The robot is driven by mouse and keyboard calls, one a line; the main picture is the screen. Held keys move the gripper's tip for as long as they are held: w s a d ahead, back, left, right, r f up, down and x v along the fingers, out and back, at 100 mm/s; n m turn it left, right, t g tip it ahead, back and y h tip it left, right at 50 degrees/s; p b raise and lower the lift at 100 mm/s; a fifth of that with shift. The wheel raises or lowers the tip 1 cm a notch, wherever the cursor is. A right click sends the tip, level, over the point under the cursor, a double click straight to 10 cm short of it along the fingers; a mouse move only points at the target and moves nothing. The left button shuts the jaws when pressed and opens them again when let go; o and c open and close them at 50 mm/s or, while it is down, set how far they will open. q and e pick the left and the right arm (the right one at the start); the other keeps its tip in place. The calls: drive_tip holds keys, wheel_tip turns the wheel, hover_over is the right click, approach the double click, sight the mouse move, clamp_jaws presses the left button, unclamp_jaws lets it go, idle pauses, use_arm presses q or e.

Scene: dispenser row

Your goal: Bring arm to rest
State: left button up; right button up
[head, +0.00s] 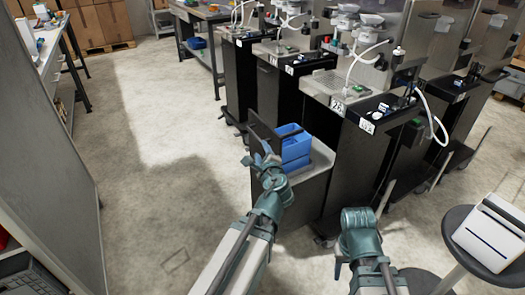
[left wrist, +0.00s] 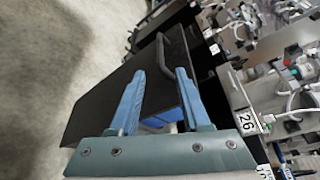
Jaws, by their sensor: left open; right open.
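My left gripper (head: 266,160) is in the middle of the head view, in front of a low cart with a blue bin (head: 293,143) on it. In the left wrist view its two blue fingers (left wrist: 158,92) are spread apart with nothing between them. A dark panel with a black handle (left wrist: 165,55) lies beyond the fingers; whether they touch it cannot be told. A bit of blue shows behind the fingers. My right arm ends in a teal wrist (head: 358,220) at the lower middle; its right gripper (head: 340,268) points down, and its fingers are mostly hidden.
A row of black dispenser cabinets (head: 350,165) with hoses and number labels runs along the right. A round stool (head: 455,225) with a white box (head: 492,235) stands at the lower right. A grey panel (head: 45,150) is at the left. The floor (head: 160,150) between is clear.

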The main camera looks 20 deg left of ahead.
idle(0.3)
use_arm(q)
drive_tip(key=s+d+r+n+g+h+p, duration=0.2)
drive_tip(key=s+d+n+g+p, duration=0.4)
drive_tip(key=s+d+p, duration=0.4)
drive_tip(key=s+d+r+n+g+h+p, duration=0.1)
drive_tip(key=s+d+n+g+h+p, duration=0.4)
drive_tip(key=s+d+p, duration=0.5)
drive_tip(key=d+n+g+p, duration=0.1)
drive_tip(key=n+g, duration=0.1)
drive_tip(key=shift+s+d+r+n, duration=0.3)
drive_tip(key=shift+s+r+n, duration=0.05)
drive_tip(key=shift+s+n, duration=0.05)
